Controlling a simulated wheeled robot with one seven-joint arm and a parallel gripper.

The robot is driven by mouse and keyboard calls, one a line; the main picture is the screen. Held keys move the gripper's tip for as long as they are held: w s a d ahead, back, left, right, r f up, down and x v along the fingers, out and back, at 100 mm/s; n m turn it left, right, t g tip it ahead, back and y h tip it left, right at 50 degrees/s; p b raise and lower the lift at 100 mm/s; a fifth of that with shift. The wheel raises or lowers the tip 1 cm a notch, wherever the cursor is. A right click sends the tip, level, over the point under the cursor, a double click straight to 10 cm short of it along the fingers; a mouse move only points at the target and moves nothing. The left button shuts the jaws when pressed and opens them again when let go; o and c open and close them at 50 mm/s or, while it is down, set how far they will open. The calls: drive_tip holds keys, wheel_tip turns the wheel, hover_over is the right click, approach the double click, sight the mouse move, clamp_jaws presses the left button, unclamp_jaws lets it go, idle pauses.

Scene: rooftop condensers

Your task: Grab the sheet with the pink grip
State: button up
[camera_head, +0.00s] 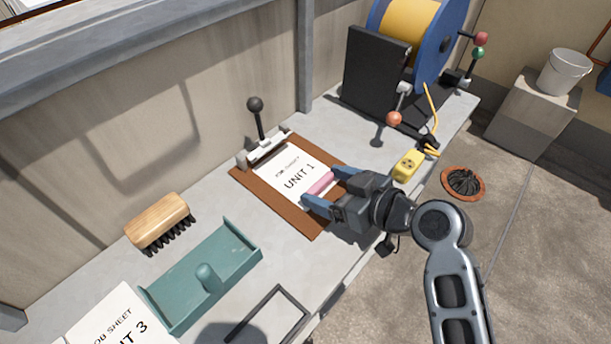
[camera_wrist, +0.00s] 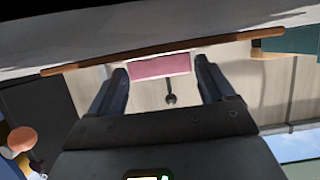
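The white job sheet marked UNIT 1 (camera_head: 297,172) lies on a brown clipboard (camera_head: 262,190). A white clamp (camera_head: 264,153) with an upright black-knobbed lever (camera_head: 257,117) sits at the board's far edge. The pink grip (camera_head: 320,183) is at the sheet's near edge; it also shows in the wrist view (camera_wrist: 160,66). My gripper (camera_head: 323,187) is open, with one finger near each end of the pink grip. In the wrist view the pink grip fills most of the gap between my fingertips (camera_wrist: 162,72). Whether the fingers touch it is unclear.
A teal tray (camera_head: 225,270), a wooden brush (camera_head: 158,222) and another sheet marked UNIT 3 (camera_head: 112,325) lie to the left. A black frame (camera_head: 283,297) lies near the front edge. A yellow-and-blue reel (camera_head: 440,45) and a yellow box (camera_head: 408,165) are to the right.

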drive_tip(key=c, duration=0.7)
drive_tip(key=shift+r, duration=0.1)
